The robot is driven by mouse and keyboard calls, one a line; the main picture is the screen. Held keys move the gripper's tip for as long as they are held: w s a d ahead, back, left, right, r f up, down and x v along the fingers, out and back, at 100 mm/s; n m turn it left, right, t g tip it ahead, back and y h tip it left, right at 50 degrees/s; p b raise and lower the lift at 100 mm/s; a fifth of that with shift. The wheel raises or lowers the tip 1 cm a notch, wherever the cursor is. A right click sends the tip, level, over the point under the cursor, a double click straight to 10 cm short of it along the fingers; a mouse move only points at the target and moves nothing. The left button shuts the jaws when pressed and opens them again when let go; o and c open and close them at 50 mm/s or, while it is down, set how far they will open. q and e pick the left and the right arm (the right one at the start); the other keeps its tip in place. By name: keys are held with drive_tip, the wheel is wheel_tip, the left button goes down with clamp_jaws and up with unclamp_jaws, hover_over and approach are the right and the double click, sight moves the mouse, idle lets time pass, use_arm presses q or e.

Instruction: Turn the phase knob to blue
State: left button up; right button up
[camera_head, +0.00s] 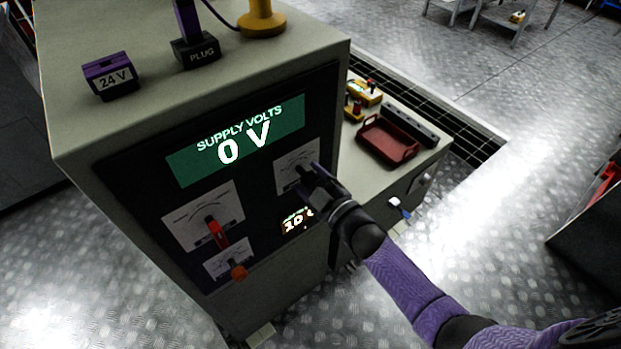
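The control cabinet's dark panel (150,200) carries several dials, and their labels are too small to tell which one is the phase knob. A white dial plate (290,160) sits on the right side of the panel. My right gripper (313,178) is at this plate and hides its lower right part, including any knob there. I cannot tell whether its fingers are open, shut or touching a knob. A red-handled knob (217,232) sits on a larger white plate to the left. An orange knob (238,272) sits on a small plate below it. My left gripper is out of view.
A green display (240,140) reads "SUPPLY VOLTS 0 V". A small lit readout (295,222) sits below my gripper. A 24 V block (110,77) and a plug (197,50) stand on the cabinet top. A lower bench to the right holds a red tray (388,142).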

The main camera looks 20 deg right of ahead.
drive_tip(key=shift+o, duration=0.5)
drive_tip(key=p+v, duration=0.2)
drive_tip(key=v, duration=0.8)
